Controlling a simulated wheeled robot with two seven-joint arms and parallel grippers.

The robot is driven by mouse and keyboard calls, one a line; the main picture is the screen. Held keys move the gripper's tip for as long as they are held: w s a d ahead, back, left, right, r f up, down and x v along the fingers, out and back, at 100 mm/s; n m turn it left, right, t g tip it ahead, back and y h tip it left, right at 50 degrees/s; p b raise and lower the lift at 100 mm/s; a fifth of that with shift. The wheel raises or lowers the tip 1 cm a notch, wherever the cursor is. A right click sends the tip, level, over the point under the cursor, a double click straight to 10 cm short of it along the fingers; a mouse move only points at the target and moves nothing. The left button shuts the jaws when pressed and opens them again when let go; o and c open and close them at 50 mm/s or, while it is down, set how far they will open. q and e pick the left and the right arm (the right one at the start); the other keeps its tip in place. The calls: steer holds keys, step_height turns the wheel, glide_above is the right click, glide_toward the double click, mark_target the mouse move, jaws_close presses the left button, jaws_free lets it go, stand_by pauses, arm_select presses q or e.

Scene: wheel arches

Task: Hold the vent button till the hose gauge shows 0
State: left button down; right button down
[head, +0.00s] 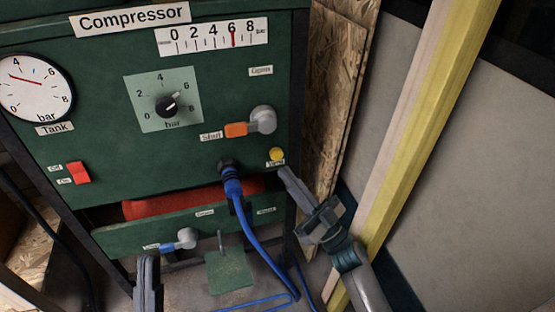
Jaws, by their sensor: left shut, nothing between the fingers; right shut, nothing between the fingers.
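The yellow vent button (277,154) sits on the right side of the green compressor panel, with a small label partly hidden below it. My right gripper (284,171) is shut and empty, its tips just below the button; I cannot tell whether they touch it. The white strip gauge (212,37) at the top, marked 0 to 8, has its red pointer near 6. A blue hose (232,187) plugs into the panel left of the button. My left gripper (148,264) is shut and empty, low in front of the machine.
A round tank dial (35,88), a black regulator knob (167,105), a red switch (78,173) and an orange-handled lever (237,129) at Shut share the panel. A blue-handled lever (180,241) is below. Yellow and pale timber (420,120) leans at right.

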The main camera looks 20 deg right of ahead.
mark_target(274, 154)
steer(key=shift+w, duration=1.45)
steer(key=shift+w, duration=0.3)
stand_by(0.9)
steer(key=shift+w+a, duration=0.1)
steer(key=shift+w, duration=0.6)
stand_by(2.6)
steer(key=shift+s+r, duration=0.1)
steer(key=shift+s, duration=0.1)
steer(key=shift+s+p, duration=0.6)
steer(key=shift+s, duration=0.2)
steer(key=shift+s, duration=0.1)
steer(key=shift+s+p, duration=1.1)
steer(key=shift+s, duration=1.3)
